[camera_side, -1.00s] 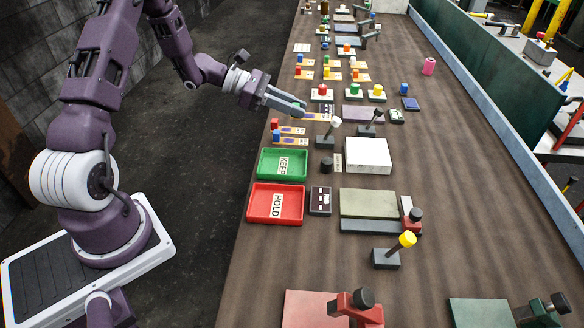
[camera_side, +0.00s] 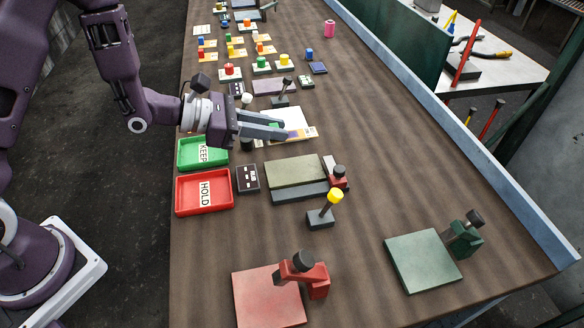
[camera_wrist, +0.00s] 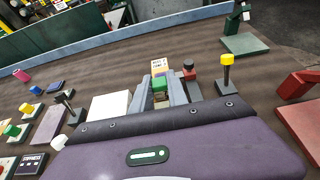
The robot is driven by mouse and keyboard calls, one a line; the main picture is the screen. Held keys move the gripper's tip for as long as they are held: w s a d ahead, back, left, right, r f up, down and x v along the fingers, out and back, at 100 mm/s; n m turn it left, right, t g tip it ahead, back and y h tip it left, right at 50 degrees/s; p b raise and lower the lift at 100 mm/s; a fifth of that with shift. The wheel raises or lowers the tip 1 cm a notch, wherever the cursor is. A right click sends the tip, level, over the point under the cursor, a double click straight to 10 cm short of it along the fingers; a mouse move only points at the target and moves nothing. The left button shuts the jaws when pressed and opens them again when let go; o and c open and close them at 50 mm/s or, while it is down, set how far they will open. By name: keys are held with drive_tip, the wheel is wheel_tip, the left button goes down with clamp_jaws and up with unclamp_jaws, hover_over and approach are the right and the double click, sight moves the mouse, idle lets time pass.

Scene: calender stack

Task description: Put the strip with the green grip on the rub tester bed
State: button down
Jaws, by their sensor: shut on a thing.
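My gripper (camera_side: 283,130) is shut on the green grip (camera_side: 275,125) of a pale printed strip (camera_side: 306,134). The strip points right, beyond the fingertips. In the wrist view the green grip (camera_wrist: 160,84) sits between the fingers, with the strip's printed end (camera_wrist: 160,65) beyond. The gripper is near the white block (camera_side: 300,119), partly covering it. The grey-green bed (camera_side: 295,171), which looks like the rub tester bed, lies just in front of the gripper in the side view. Its top looks bare. A red clamp with a black knob (camera_side: 338,178) stands at its right end.
A yellow-topped lever (camera_side: 333,198) stands in front. Red (camera_side: 265,300) and green (camera_side: 424,262) plates with clamps lie nearer. Open table lies to the right.

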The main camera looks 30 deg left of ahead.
sight(276, 173)
drive_tip(key=f, duration=1)
drive_tip(key=shift+d, duration=0.2)
drive_tip(key=c, duration=1.3)
unclamp_jaws()
drive_tip(key=shift+f, duration=0.1)
drive_tip(key=v, duration=0.2)
drive_tip(key=shift+s+a+r, duration=0.2)
drive_tip(key=shift+a+r, duration=0.05)
wheel_tip(276, 173, up, 7)
